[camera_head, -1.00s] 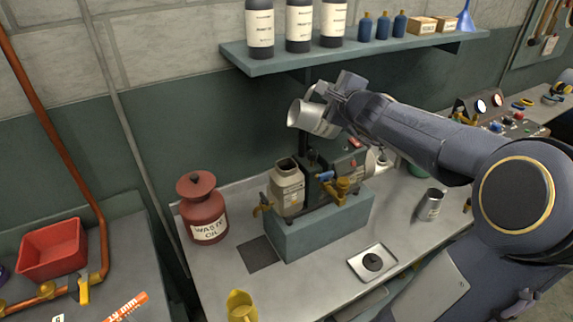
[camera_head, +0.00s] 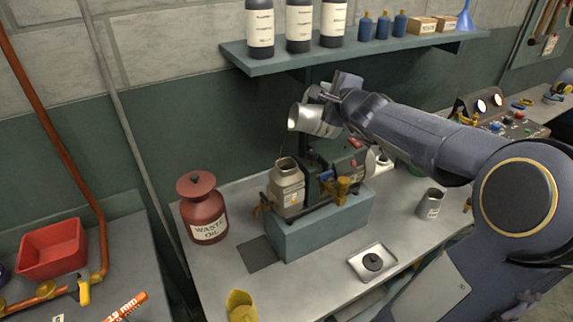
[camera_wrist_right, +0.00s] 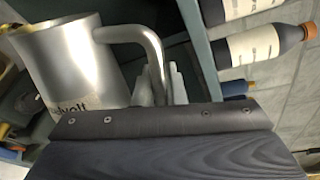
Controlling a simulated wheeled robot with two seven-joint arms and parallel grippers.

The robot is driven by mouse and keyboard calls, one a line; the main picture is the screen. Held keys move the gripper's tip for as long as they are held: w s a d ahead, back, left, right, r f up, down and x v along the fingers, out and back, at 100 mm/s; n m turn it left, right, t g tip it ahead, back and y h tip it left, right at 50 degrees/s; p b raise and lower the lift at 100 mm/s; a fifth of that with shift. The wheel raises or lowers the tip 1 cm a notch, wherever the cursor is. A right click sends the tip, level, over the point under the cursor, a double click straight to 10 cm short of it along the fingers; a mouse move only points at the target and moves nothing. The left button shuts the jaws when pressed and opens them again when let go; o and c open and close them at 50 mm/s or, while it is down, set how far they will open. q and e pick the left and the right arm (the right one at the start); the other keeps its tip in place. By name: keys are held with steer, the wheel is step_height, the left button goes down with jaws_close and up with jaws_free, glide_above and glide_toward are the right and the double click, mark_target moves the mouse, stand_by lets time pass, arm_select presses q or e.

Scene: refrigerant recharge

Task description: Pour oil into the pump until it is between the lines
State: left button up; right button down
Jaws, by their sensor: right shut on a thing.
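My right gripper (camera_head: 335,98) is shut on a silver metal jug (camera_head: 308,119), which it holds above the pump. The jug also shows in the right wrist view (camera_wrist_right: 75,65), with its handle beside the gripper. In the head view the jug is tilted, its mouth facing left. The pump (camera_head: 287,187) has a pale tank with an open neck and sits on a blue-grey block (camera_head: 320,222). The jug is above and slightly right of the neck, apart from it. No oil stream is visible. The oil level and lines are too small to tell. My left gripper is not in view.
A red waste oil can (camera_head: 204,212) stands left of the pump. A shelf (camera_head: 350,53) with dark bottles is above the jug. A second metal cup (camera_head: 430,204), a small scale (camera_head: 372,262) and a yellow jug (camera_head: 241,306) stand on the bench.

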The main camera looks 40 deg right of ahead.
steer(key=shift+s+d, duration=0.2)
steer(key=shift+s+d, duration=0.1)
steer(key=shift+d, duration=0.1)
steer(key=shift+d, duration=0.1)
stand_by(0.4)
steer(key=shift+w+a+n+b, duration=0.2)
steer(key=shift+a+n+b, duration=0.25)
steer(key=shift+b, duration=0.45)
stand_by(1.9)
steer(key=p, duration=0.1)
steer(key=d+m+p, duration=0.1)
steer(key=p, duration=0.1)
steer(key=shift+s+d+r, duration=0.1)
steer(key=shift+s+r, duration=0.1)
steer(key=shift+s, duration=0.15)
steer(key=shift+f, duration=0.3)
steer(key=shift+d+m+y, duration=0.1)
steer(key=shift+m+y, duration=0.2)
steer(key=shift+m, duration=0.05)
steer(key=shift+b, duration=0.3)
